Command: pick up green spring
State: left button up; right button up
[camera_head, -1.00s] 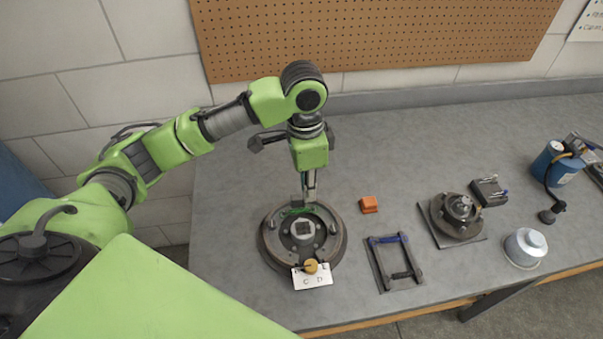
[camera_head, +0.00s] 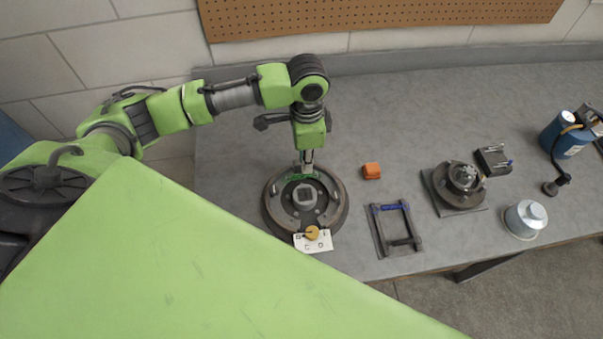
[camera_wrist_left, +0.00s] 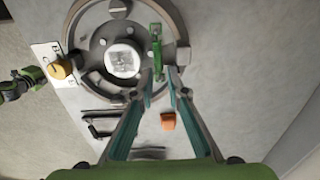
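The green spring (camera_wrist_left: 156,50) lies on a round drum-brake-like assembly (camera_wrist_left: 178,18), near its rim, in the left wrist view. In the head view only bits of the spring (camera_head: 325,177) show beside my left gripper (camera_head: 307,170), which points down over the far side of the assembly (camera_head: 340,206). In the left wrist view the two fingers of my left gripper (camera_wrist_left: 160,77) are apart, with the spring's near end between or just beyond the tips. I cannot tell whether they touch it.
A lettered card with a yellow knob (camera_head: 313,239) sits at the assembly's front. An orange block (camera_head: 371,171), a dark frame (camera_head: 397,229), a hub (camera_head: 461,179) and a silver cup (camera_head: 525,219) stand to the right. The back of the grey bench is clear.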

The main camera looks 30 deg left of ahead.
aim_at(306, 175)
pick_arm(q)
notch_tip(306, 175, down, 4)
jog(key=shift+s+d+r+p, duration=0.15)
jog(key=shift+r+p, duration=0.05)
jog(key=shift+p, duration=0.5)
jog(key=shift+f, duration=0.5)
grip_shut()
jog(key=shift+r, duration=0.2)
